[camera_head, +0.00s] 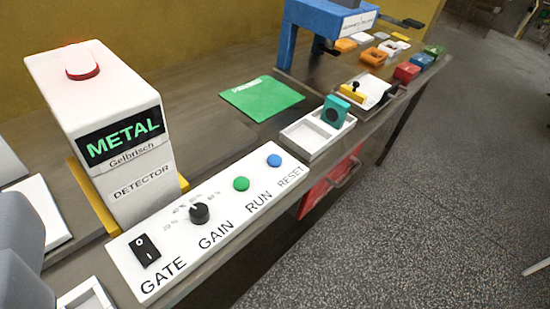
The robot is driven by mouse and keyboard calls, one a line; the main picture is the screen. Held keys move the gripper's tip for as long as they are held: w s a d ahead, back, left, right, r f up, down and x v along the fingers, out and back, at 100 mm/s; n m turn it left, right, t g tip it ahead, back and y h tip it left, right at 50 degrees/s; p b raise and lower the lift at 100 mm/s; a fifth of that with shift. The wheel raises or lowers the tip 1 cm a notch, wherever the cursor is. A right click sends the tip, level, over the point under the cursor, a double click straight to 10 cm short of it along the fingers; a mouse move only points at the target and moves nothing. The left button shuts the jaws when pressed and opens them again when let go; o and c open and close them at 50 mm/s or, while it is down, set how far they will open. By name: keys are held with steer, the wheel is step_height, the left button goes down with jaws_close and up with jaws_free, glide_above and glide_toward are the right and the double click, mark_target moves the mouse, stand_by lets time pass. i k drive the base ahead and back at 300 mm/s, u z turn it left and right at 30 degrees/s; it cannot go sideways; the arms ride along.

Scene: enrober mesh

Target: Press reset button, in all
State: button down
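The reset button (274,160) is a small blue round button at the far right end of a white control panel (225,218). The word RESET is printed beside it. On the same panel are a green RUN button (241,184), a black GAIN knob (199,212) and a black GATE rocker switch (145,250). Nothing covers the reset button or touches it. My gripper's fingers do not show. Grey rounded shapes at the lower left edge look like part of my arm, but I cannot tell which part.
A white detector box (135,190) with a red lamp (81,62) and a METAL display stands behind the panel. A white tray (318,138) holding a teal block (335,110) lies right of the panel. A green mat (262,98) and a blue frame (325,20) are farther back. Speckled floor is open at right.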

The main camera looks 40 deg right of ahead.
mark_target(274, 160)
steer(key=u, duration=2.1)
steer(key=k, duration=1.05)
steer(key=z, duration=1.65)
steer(key=i, duration=0.5)
